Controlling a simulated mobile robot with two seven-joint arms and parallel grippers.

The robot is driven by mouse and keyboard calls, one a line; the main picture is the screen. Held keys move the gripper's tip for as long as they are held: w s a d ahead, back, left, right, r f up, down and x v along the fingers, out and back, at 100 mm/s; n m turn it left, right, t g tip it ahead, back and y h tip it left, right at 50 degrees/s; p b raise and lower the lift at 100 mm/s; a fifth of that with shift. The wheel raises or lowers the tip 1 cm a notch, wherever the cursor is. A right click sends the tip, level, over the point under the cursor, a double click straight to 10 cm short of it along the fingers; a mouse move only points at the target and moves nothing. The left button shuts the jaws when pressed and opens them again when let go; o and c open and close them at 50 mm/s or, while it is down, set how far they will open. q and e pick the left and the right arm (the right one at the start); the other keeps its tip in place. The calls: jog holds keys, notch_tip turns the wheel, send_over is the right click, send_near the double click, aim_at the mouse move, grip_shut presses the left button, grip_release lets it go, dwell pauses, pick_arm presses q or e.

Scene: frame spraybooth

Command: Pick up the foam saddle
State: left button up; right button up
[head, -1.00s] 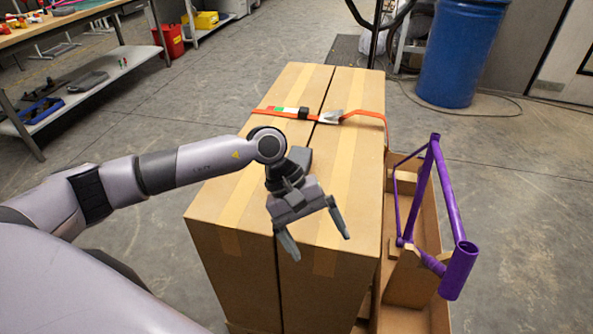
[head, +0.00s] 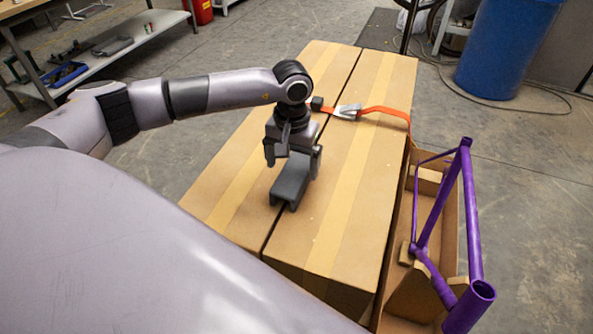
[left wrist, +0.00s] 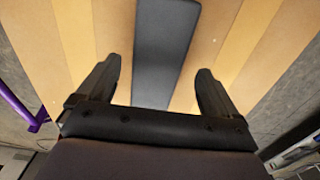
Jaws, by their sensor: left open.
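The foam saddle (head: 291,183) is a dark grey block with a notched near end. It lies on top of the cardboard boxes (head: 345,210), across the seam between them. In the left wrist view the saddle (left wrist: 165,50) runs between my two fingers, with a gap on each side. My left gripper (head: 293,158) points down over the saddle, open and holding nothing. In the head view it hides the saddle's far part. My right gripper is not in view.
A purple bicycle frame (head: 472,215) stands in an open cardboard carton to the right. An orange strap (head: 385,112) with a metal buckle (head: 348,111) crosses the boxes farther back. A blue barrel (head: 505,50) stands at the back right.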

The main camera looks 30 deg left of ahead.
aim_at(294, 171)
pick_arm(q)
notch_tip(294, 171, down, 4)
jog(key=shift+w+d+r, duration=0.1)
jog(key=shift+r, duration=0.15)
jog(key=shift+c, duration=0.3)
jog(key=c, duration=1)
jog(key=shift+o, duration=0.2)
jog(key=shift+r, duration=0.15)
